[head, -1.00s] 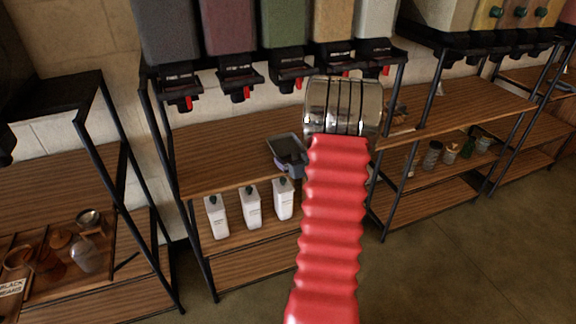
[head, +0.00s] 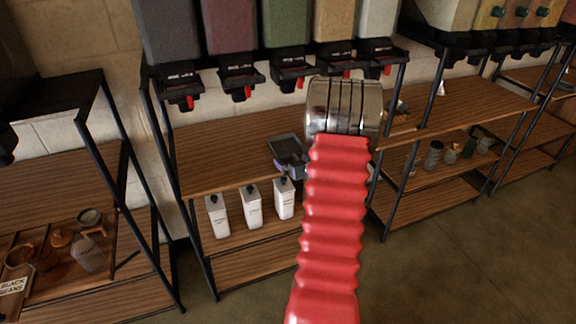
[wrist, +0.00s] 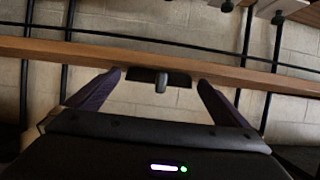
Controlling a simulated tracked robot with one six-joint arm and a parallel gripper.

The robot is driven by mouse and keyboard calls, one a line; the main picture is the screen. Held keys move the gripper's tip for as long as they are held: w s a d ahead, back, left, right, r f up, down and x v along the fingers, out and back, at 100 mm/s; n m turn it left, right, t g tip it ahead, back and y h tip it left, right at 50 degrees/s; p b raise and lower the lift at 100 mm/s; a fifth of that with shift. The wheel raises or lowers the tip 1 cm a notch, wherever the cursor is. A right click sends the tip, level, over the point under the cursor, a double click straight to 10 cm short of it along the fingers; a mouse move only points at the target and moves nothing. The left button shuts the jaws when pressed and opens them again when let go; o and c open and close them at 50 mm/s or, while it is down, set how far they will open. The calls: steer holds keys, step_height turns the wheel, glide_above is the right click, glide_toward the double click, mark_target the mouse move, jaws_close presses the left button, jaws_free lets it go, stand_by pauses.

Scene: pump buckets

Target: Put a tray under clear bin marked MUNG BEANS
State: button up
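A small dark grey tray (head: 284,145) shows at the front edge of the wooden shelf, left of my arm's chrome cuff. In the wrist view a dark piece with a grey knob, likely the tray (wrist: 140,75), shows between my fingertips, with small gaps on both sides. My gripper (wrist: 160,78) has its two purple fingers spread apart; in the head view the cuff partly hides it. A green-filled clear bin (head: 285,22) hangs above the shelf among several others. No MUNG BEANS label is readable, so I cannot tell which bin is marked so.
Dispensers with red levers (head: 248,92) hang under the bins. Three white bottles (head: 252,206) stand on the lower shelf (head: 255,238). The upper shelf (head: 215,150) is clear left of the tray. Black shelf posts (head: 172,175) stand at left.

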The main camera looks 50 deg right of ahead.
steer(key=v, duration=1.3)
steer(key=shift+s, duration=0.35)
steer(key=shift+a, duration=0.15)
